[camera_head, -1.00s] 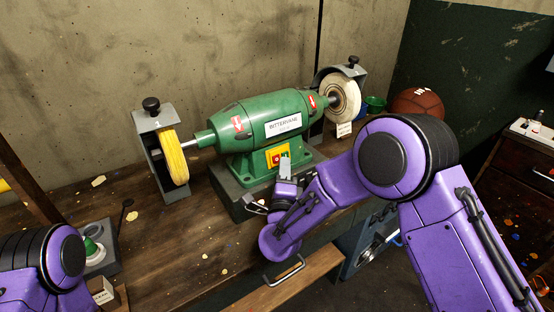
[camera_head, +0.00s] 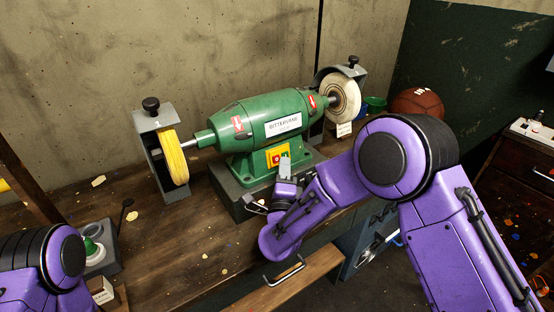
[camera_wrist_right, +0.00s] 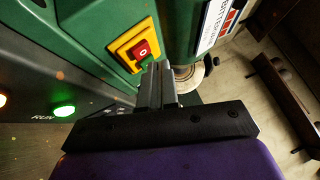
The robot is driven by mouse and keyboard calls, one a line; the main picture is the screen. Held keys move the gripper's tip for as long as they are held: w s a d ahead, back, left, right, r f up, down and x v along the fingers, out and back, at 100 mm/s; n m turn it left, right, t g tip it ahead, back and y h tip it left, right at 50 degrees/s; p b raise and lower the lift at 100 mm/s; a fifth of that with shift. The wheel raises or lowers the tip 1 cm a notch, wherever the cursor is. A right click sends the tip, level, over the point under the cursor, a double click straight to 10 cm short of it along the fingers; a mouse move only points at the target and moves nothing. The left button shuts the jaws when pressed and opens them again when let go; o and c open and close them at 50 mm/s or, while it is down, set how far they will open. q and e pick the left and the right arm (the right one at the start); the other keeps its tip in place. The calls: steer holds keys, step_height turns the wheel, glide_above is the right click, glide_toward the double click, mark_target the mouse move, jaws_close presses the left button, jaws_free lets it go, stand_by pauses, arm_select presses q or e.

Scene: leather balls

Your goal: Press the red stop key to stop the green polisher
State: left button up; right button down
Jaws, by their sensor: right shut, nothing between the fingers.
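The green polisher (camera_head: 262,122) stands on the wooden bench against the wall, with a yellow buffing wheel (camera_head: 173,158) at left and a white one (camera_head: 341,98) at right. Its yellow switch plate (camera_wrist_right: 124,46) carries a red stop key marked 0 (camera_wrist_right: 143,49). A green key shows partly below it, behind my fingertips. My right gripper (camera_head: 285,166) is shut and empty at the plate; it also shows in the right wrist view (camera_wrist_right: 158,72), its tips just below the red key. I cannot tell whether they touch the plate. My left gripper is out of view.
A green RUN lamp (camera_wrist_right: 64,109) glows in the right wrist view, with an orange light at the left edge. A brown ball (camera_head: 417,102) lies at the back right.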

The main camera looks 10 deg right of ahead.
steer(key=shift+w+a+f, duration=0.1)
steer(key=shift+w+a, duration=0.05)
steer(key=shift+w, duration=0.25)
steer(key=shift+w+a+f+b, duration=0.15)
steer(key=shift+w+b, duration=0.2)
steer(key=shift+b, duration=0.2)
stand_by(0.3)
steer(key=shift+s, duration=0.15)
steer(key=shift+s+d+r, duration=0.25)
steer(key=shift+s+d, duration=0.05)
steer(key=shift+s, duration=0.35)
steer(key=s, duration=0.1)
steer(key=s+d+p, duration=0.1)
steer(key=s, duration=0.1)
steer(key=s+r, duration=0.1)
steer(key=shift+s+d+p, duration=0.3)
steer(key=shift+p, duration=0.1)
stand_by(0.6)
